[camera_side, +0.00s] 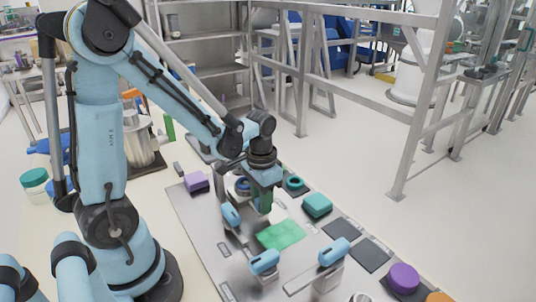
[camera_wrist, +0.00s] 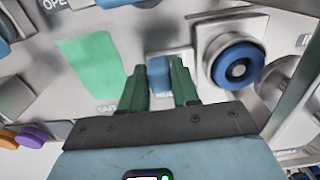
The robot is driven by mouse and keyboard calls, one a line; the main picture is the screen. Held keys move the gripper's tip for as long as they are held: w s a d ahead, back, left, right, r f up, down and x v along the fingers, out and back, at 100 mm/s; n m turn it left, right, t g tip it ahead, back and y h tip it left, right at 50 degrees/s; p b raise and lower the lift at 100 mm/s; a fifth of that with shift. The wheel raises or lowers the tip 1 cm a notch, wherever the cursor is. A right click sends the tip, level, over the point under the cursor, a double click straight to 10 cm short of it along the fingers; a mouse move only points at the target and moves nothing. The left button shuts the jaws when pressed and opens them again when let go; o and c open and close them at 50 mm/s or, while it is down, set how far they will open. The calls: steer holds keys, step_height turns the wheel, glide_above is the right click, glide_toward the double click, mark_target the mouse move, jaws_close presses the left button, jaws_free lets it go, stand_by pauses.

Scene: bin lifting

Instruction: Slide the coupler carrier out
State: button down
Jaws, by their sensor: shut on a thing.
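My gripper (camera_wrist: 160,72) has two dark green fingers. They are closed on a blue block (camera_wrist: 158,85) that shows between them in the wrist view. In the side view my gripper (camera_side: 263,203) points down over the grey work panel, and its fingers hide most of what they hold. I cannot tell for sure which part is the coupler carrier. A round blue coupler ring with a grey centre (camera_wrist: 236,67) sits in a metal mount just right of my fingers in the wrist view. It also shows behind my gripper in the side view (camera_side: 242,186).
A flat green pad (camera_side: 281,234) lies in front of my gripper. Light blue handles stand on the panel (camera_side: 230,214), (camera_side: 264,262), (camera_side: 333,251). A teal block (camera_side: 317,204), a teal ring (camera_side: 294,183), a purple block (camera_side: 196,181) and a purple cylinder (camera_side: 404,277) stand around.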

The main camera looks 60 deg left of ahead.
steer(key=d, duration=1.1)
steer(key=shift+w, duration=0.1)
steer(key=c, duration=0.9)
jaws_free()
steer(key=shift+a, duration=0.1)
steer(key=shift+r, duration=0.1)
steer(key=shift+r, duration=0.6)
step_height(320, 180, up, 11)
steer(key=shift+f, duration=0.15)
